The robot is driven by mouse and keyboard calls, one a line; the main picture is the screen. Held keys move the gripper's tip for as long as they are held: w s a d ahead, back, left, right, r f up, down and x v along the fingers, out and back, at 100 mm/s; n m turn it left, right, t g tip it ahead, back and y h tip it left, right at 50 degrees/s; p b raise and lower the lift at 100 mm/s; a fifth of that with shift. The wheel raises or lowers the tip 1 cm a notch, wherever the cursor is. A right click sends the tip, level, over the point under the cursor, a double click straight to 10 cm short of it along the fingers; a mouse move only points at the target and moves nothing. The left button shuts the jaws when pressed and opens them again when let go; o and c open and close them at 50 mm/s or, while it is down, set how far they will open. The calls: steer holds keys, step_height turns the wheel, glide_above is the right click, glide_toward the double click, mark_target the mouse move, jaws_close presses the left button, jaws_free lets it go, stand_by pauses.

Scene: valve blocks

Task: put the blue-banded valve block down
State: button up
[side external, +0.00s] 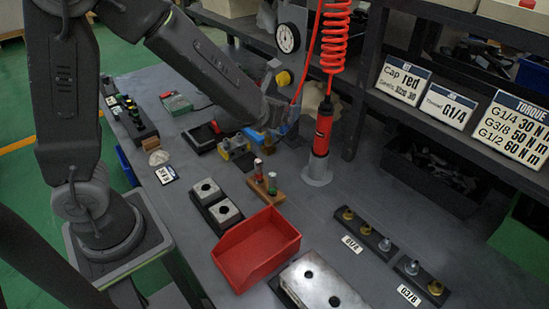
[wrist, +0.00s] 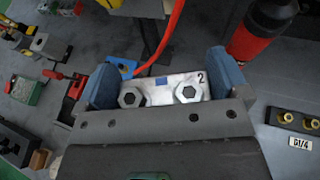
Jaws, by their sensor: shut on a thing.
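My gripper (side external: 274,124) is over the back middle of the bench in the side external view. In the wrist view its two blue finger pads (wrist: 164,80) are shut on the ends of a pale metal valve block (wrist: 182,82). The block has two hex fittings on the side facing the camera, a small blue mark between them and a "2" at its right end. In the side external view the block is mostly hidden by my gripper. I cannot tell whether its underside touches the bench.
The red screwdriver (side external: 322,130) hangs on a coiled hose to the right. A red bin (side external: 257,250), grey blocks (side external: 207,190) and a fittings rack (side external: 365,232) stand nearer the front.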

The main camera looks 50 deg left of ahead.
steer(key=shift+w+d+r, duration=0.15)
steer(key=shift+d+r, duration=0.05)
steer(key=shift+d, duration=0.25)
steer(key=s+a+f+n+g+y, duration=0.3)
steer(key=s+a+n+g+y, duration=0.15)
steer(key=s+a, duration=0.45)
steer(key=s+a+f+n+g+y, duration=0.4)
steer(key=s+a+n, duration=0.25)
steer(key=a, duration=0.45)
steer(key=s+a+n+g, duration=0.3)
steer(key=s+n+g, duration=0.1)
steer(key=s, duration=0.7)
steer(key=shift+a+f+g, duration=0.25)
steer(key=shift+g, duration=0.5)
steer(key=shift+w+y, duration=0.1)
steer(key=shift+y, duration=0.15)
steer(key=w+d+f, duration=0.1)
steer(key=w+f, duration=0.1)
steer(key=w, duration=0.1)
steer(key=w+d+f, duration=0.2)
steer(key=w, duration=0.2)
steer(key=w+d+f, duration=0.2)
steer(key=w+f, duration=0.1)
steer(key=shift+w, duration=0.2)
steer(key=shift+f, duration=1.8)
steer(key=shift+f, duration=0.2)
